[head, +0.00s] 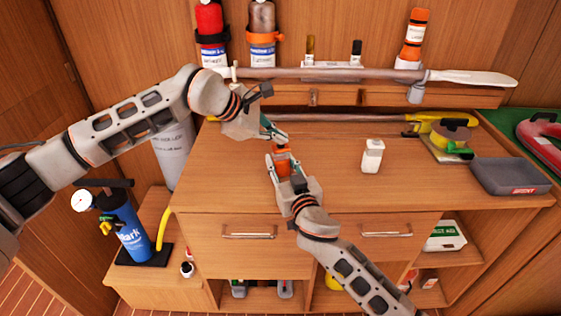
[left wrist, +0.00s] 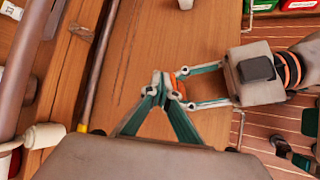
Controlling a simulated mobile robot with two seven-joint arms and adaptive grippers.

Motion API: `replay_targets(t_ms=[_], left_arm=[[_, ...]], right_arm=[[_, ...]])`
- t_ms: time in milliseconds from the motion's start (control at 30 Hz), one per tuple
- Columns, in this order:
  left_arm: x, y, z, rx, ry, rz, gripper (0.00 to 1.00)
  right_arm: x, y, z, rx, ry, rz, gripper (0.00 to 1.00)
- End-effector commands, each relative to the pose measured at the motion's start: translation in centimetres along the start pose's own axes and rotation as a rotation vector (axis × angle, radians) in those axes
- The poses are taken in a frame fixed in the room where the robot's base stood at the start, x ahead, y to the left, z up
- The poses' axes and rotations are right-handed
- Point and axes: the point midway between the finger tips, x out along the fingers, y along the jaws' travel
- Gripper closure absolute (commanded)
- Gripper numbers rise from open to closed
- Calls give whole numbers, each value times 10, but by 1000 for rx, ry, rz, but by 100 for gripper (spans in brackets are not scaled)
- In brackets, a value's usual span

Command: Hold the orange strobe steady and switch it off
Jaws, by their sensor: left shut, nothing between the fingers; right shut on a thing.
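The orange strobe (head: 281,159) is between the fingers of my right gripper (head: 281,158), above the wooden counter (head: 325,155) near its front left part. My right gripper is shut on it, and its fingers hide part of the strobe. My left gripper (head: 276,132) is shut and empty, with its fingertips close to the strobe's upper end. In the left wrist view, the left fingertips (left wrist: 163,88) meet beside a small orange patch of the strobe (left wrist: 180,80). I cannot tell whether they touch it. The strobe's switch is not visible.
A white bottle (head: 372,158) stands on the counter to the right. A grey tray (head: 510,177) lies at the right end. A long pole (head: 360,75) runs along the back shelf. A blue pump (head: 128,234) stands at lower left. The middle of the counter is clear.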

Motion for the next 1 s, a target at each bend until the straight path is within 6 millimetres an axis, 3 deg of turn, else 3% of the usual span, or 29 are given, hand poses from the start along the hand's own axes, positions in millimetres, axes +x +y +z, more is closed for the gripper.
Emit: replay_targets(t_ms=[1000], left_arm=[[-8,6,6,0,1,0,100]], right_arm=[[0,0,0,0,0,0,93]])
